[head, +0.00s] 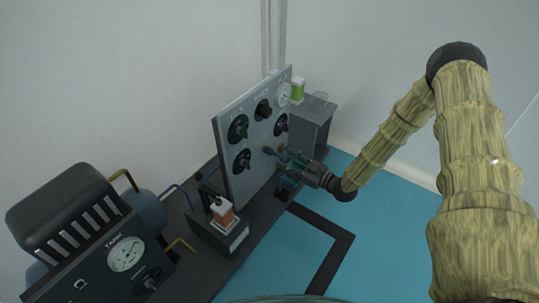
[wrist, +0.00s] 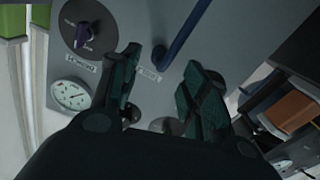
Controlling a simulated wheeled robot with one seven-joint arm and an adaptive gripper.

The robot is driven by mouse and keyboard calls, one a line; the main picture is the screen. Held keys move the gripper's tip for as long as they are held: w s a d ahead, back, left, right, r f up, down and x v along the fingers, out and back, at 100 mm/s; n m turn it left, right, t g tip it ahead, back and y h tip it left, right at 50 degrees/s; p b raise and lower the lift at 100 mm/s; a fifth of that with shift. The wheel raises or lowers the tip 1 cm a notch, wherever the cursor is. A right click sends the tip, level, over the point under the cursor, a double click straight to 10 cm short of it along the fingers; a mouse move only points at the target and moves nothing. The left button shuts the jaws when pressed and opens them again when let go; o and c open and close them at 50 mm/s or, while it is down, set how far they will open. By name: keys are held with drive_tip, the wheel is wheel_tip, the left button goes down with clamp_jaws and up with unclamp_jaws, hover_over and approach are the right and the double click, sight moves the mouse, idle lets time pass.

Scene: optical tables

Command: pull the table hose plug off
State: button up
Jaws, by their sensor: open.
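A blue plug (head: 269,151) shows on the face of the upright grey panel (head: 232,112), right by my gripper (head: 287,160). In the wrist view a blue hose or rod (wrist: 188,32) comes down from the top edge. Its lower end lies near the gap between the fingertips of my gripper (wrist: 162,58). The two dark green fingers stand apart, one on each side of that gap, and nothing is clearly held. I cannot tell whether a finger touches the plug. A small label (wrist: 149,74) shows between the fingers.
The panel carries several black knobs (head: 238,128) and a white gauge (head: 284,94). A grey cabinet (head: 312,122) stands behind my gripper. A device with an orange block (head: 222,211) and a black gauge box (head: 127,254) stand nearer on the dark table. Blue floor (head: 385,215) is open at right.

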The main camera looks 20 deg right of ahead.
sight(272, 153)
drive_tip(key=b+x, duration=0.3)
drive_tip(key=x, duration=0.4)
drive_tip(key=shift+w+a+f, duration=0.1)
drive_tip(key=shift+w+a, duration=0.35)
drive_tip(key=shift+w, duration=0.1)
clamp_jaws()
